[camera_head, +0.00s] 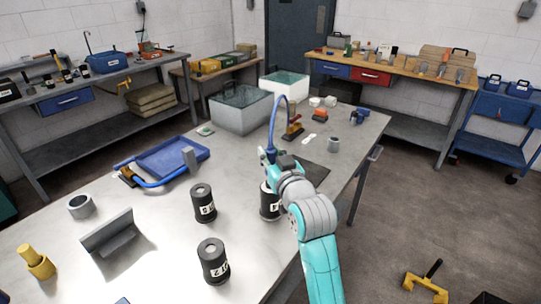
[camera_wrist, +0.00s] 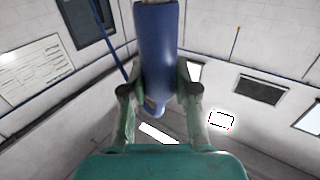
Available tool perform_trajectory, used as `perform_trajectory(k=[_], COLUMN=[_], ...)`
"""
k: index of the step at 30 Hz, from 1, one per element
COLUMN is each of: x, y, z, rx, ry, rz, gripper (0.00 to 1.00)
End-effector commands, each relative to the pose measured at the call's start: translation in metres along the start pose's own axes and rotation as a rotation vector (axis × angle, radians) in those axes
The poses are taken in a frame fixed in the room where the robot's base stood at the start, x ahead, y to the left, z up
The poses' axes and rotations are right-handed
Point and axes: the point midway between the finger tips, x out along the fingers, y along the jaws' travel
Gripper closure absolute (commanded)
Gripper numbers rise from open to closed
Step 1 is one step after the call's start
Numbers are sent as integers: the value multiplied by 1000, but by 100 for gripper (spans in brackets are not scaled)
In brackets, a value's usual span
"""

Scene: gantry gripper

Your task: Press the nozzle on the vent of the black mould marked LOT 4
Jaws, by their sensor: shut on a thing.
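My gripper (camera_head: 272,158) is shut on a blue nozzle (camera_wrist: 157,55), which fills the space between the fingers in the wrist view. A blue hose (camera_head: 273,118) arches up from it in the head view. Three black moulds with pale tops and white labels stand upright on the steel table: one at the middle (camera_head: 203,203), one nearer (camera_head: 214,262), and one (camera_head: 267,204) just below my gripper, partly hidden by my wrist. The label writing is too small to read surely, so I cannot tell which is LOT 4. Contact between nozzle and mould is not visible.
A blue tray (camera_head: 158,166) with a blue hose lies at the left of the table (camera_head: 150,265). A grey angle bracket (camera_head: 108,234), a grey ring (camera_head: 80,206) and a yellow fitting (camera_head: 37,262) stand nearer. Clear-lidded bins (camera_head: 240,119) stand behind.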

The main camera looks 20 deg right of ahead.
Motion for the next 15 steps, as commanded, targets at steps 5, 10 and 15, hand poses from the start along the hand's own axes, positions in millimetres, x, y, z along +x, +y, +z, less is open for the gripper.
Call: perform_trajectory(k=[5,10,15], x=[0,0,0], y=[0,0,0], z=[-14,-26,-38], rx=[0,0,0], ry=[4,5,5], rz=[0,0,0], gripper=[100,100,100])
